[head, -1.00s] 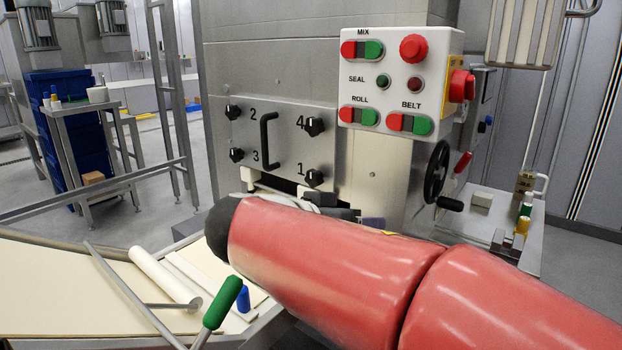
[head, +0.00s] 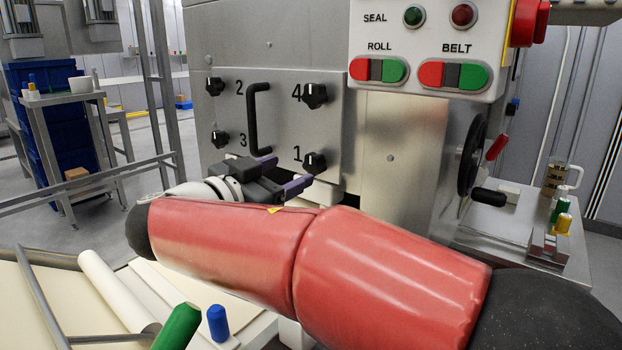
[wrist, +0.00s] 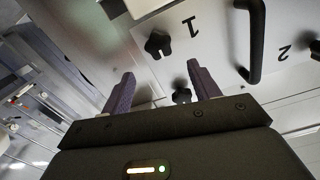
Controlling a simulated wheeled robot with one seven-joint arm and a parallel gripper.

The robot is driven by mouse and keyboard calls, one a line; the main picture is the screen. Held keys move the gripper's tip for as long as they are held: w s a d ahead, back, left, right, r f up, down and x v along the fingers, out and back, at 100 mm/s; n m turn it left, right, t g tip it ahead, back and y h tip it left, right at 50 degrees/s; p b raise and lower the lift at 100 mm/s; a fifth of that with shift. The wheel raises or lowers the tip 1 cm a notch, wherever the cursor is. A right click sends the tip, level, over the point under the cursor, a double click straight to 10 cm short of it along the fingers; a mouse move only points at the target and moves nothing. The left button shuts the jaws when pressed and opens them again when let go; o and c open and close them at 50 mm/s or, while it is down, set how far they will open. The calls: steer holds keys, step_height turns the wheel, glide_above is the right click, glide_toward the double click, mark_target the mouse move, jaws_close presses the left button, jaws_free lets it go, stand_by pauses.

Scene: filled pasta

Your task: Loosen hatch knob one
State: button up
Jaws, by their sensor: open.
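Knob one (head: 314,163), a black lobed knob marked 1, sits at the lower right of the metal hatch plate (head: 283,118). My gripper (head: 284,173) is open and empty, in front of the plate and just left of knob one in the head view. In the wrist view, my gripper (wrist: 161,68) shows two purple fingers apart. Knob one (wrist: 158,44) appears there just beyond the gap between the fingertips, not between them. Another black knob (wrist: 181,96), apparently knob four, shows further down between the fingers. Contact with knob one cannot be told.
Knob four (head: 314,95), knob two (head: 215,86) and knob three (head: 220,139) surround a black bar handle (head: 255,118) on the plate. A control box (head: 430,45) overhangs at upper right. A black handwheel (head: 472,158) stands to the right. A pale dough roll (head: 115,290) lies below left.

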mark_target(310, 167)
steer(key=x, duration=0.5)
steer(key=f+x, duration=0.1)
steer(key=x, duration=0.2)
steer(key=shift+w+p, duration=0.25)
steer(key=shift+p, duration=0.1)
steer(key=shift+f, duration=0.1)
steer(key=c, duration=1)
steer(key=shift+o, duration=0.2)
